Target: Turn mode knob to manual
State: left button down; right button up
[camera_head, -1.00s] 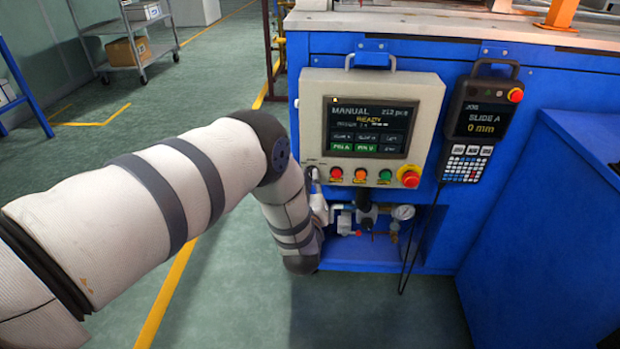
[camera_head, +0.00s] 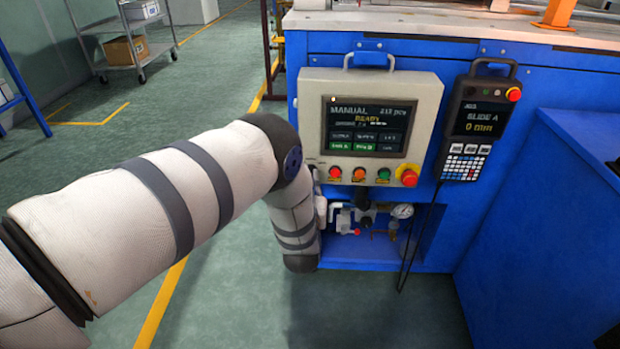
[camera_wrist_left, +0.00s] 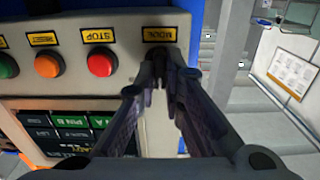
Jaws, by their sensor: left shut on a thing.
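The control panel (camera_head: 435,110) is a beige box on the blue machine. Its screen (camera_head: 366,127) reads MANUAL. The MODE label (camera_wrist_left: 160,34) shows upside down in the left wrist view, at the panel's edge beside the red STOP button (camera_wrist_left: 100,62). My left gripper (camera_wrist_left: 159,68) is at the panel face just by this label, its fingers closed together on the mode knob. The fingertips mostly hide the knob, so its pointing direction cannot be read. In the head view my left arm covers most of this gripper. My right gripper is not in view.
Orange (camera_head: 359,174) and green (camera_head: 384,174) buttons and a red emergency stop (camera_head: 408,176) line the panel's lower edge. A pendant (camera_head: 481,122) hangs to its right. Pipes and a gauge (camera_head: 402,211) sit below. Open floor lies to the left.

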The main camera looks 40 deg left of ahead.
pick_arm(q)
jog(key=shift+r, duration=0.15)
jog(key=c, duration=1.7)
grip_release()
jog(key=v, duration=1.2)
jog(key=shift+a, duration=0.1)
